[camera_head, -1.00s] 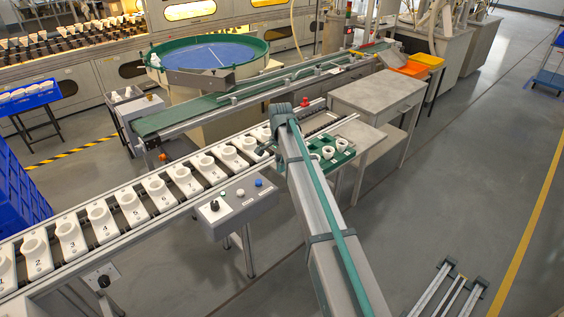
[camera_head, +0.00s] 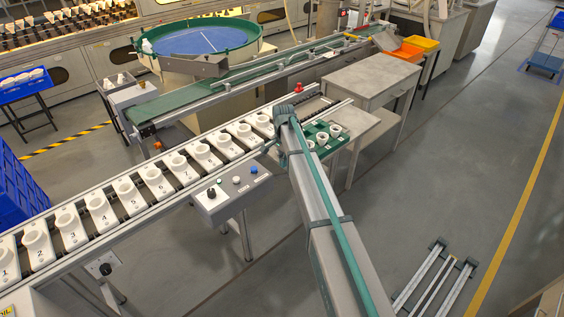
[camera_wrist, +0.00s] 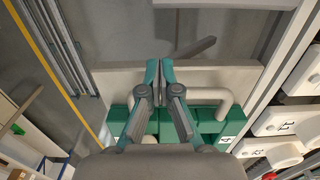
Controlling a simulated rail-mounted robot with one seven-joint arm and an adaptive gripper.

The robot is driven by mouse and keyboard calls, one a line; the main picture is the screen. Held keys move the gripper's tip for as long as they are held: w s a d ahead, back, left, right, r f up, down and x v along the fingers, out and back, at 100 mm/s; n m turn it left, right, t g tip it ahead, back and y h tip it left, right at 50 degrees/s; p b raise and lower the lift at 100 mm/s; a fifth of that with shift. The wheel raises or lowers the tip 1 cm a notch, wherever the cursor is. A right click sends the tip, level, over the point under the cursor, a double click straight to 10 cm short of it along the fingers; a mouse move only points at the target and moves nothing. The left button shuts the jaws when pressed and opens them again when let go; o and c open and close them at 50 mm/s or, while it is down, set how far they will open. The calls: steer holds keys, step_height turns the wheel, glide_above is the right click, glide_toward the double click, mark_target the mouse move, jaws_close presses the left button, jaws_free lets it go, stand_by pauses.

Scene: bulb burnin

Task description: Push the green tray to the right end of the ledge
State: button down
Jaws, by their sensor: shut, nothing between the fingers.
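The green tray (camera_head: 345,139) with a few white ring-shaped parts sits on the pale ledge (camera_head: 363,121) beside the conveyor in the head view. My arm covers its left side. In the wrist view, the tray (camera_wrist: 208,126) lies at the lower middle, with a pale looped handle (camera_wrist: 227,97) along its upper edge. My gripper (camera_wrist: 160,70) is shut and empty. Its fingertips appear over the ledge (camera_wrist: 120,82), just past the tray's handle edge; I cannot tell whether they touch the tray. My gripper's fingers are hidden behind my arm in the head view.
A conveyor with numbered white holders (camera_head: 128,195) runs along the ledge. A grey control box (camera_head: 232,192) stands at its near side. Open floor lies to the right.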

mark_target(314, 141)
steer(key=w+d, duration=0.5)
steer(key=d, duration=0.1)
steer(key=w+d, duration=0.5)
steer(key=d, duration=0.1)
steer(key=w+d+b, duration=0.1)
steer(key=w+d, duration=0.3)
steer(key=d, duration=0.3)
steer(key=shift+w, duration=0.4)
steer(key=shift+s, duration=0.1)
steer(key=shift+a, duration=0.15)
